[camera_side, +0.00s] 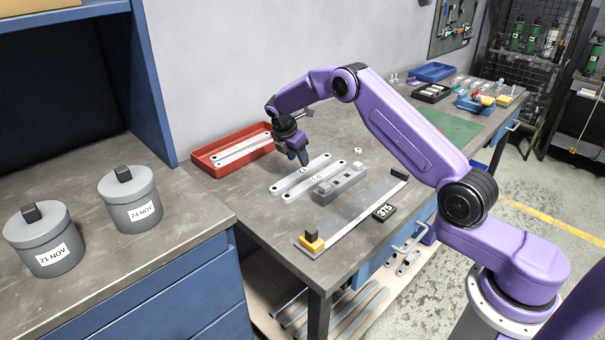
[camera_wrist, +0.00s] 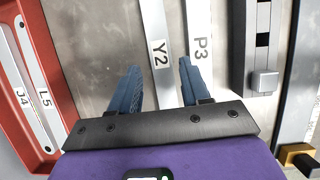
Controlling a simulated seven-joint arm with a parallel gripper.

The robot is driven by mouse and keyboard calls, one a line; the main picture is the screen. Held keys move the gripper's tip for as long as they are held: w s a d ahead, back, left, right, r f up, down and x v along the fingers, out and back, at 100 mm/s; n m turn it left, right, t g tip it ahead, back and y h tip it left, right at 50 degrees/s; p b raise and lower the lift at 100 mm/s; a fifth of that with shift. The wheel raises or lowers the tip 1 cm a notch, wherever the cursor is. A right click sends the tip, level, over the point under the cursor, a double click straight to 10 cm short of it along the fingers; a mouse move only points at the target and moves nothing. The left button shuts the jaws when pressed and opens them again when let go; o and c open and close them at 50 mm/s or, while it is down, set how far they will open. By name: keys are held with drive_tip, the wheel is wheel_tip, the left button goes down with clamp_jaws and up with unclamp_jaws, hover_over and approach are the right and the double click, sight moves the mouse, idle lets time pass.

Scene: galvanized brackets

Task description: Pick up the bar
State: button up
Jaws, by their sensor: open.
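Two flat, light metal bars lie side by side on the bench. The bar labelled Y2 (camera_side: 284,185) is the farther one, and the bar labelled P3 (camera_side: 296,192) lies beside it. The right finger overlaps the P3 bar (camera_wrist: 198,18) in that view. Whether the fingers touch the bench is unclear.
A red tray (camera_side: 197,159) with bars labelled J4 (camera_wrist: 20,95) and L5 (camera_wrist: 38,80) stands left of my gripper. A grey slotted block (camera_side: 340,184) sits right of P3. Beyond it lies a long measuring rail (camera_side: 355,211) with a yellow end (camera_side: 312,242) and a 375 display (camera_side: 384,211).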

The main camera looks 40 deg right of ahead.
sight(302, 171)
drive_tip(key=shift+x, duration=2.6)
drive_tip(key=shift+a, duration=0.15)
clamp_jaws()
